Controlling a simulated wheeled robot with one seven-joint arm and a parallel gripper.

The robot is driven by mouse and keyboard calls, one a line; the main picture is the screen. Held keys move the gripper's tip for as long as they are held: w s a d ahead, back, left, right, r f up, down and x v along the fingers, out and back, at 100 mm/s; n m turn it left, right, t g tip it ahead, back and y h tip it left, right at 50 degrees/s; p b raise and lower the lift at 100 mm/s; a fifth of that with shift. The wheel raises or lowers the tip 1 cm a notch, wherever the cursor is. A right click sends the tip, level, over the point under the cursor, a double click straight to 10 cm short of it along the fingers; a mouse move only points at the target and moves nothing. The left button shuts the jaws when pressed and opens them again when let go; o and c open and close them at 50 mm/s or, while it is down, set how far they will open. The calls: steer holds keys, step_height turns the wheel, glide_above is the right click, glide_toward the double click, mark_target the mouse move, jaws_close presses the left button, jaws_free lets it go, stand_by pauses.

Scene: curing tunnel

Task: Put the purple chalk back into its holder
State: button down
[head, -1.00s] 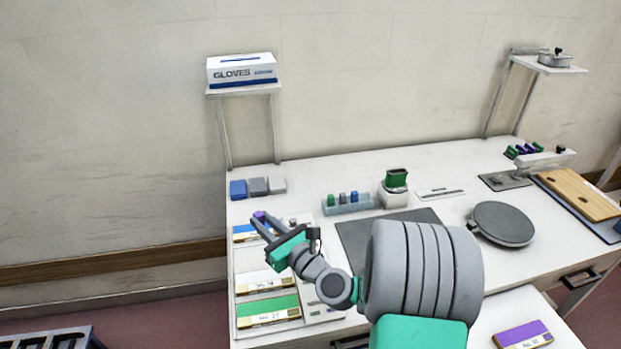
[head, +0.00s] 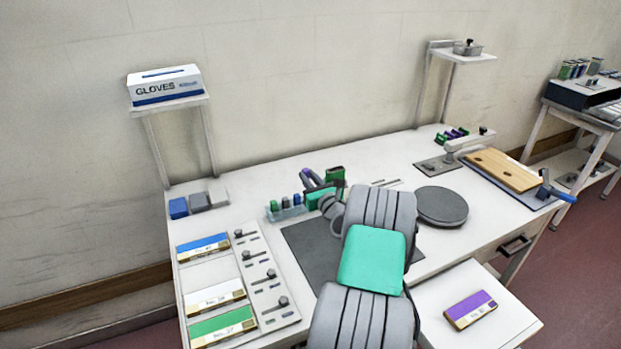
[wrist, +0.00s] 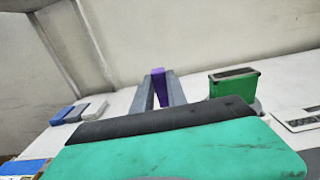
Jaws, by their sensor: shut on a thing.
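My gripper (head: 309,176) is shut on the purple chalk (wrist: 158,86), which stands up between the two grey fingers in the wrist view. The gripper (wrist: 158,92) is above the worktable, just right of a pale blue rack (head: 292,213). The rack holds a green, a grey and a blue piece in a row. My arm and gripper hide part of the rack's right end, so I cannot tell whether a slot there is empty. The chalk is small and hard to make out in the head view.
Blue and grey blocks (head: 200,202) lie at the left. A dark mat (head: 305,245) lies in front, a round grey plate (head: 441,206) to the right.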

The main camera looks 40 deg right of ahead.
steer(key=f+b, duration=0.4)
steer(key=f, duration=0.1)
steer(key=shift+d, duration=0.35)
steer(key=shift+s+r, duration=0.1)
steer(key=shift+s, duration=0.1)
stand_by(0.4)
stand_by(0.7)
steer(key=shift+f+b, duration=0.7)
steer(key=shift+f, duration=0.5)
steer(key=c, duration=1.3)
jaws_free()
steer(key=shift+o, duration=0.2)
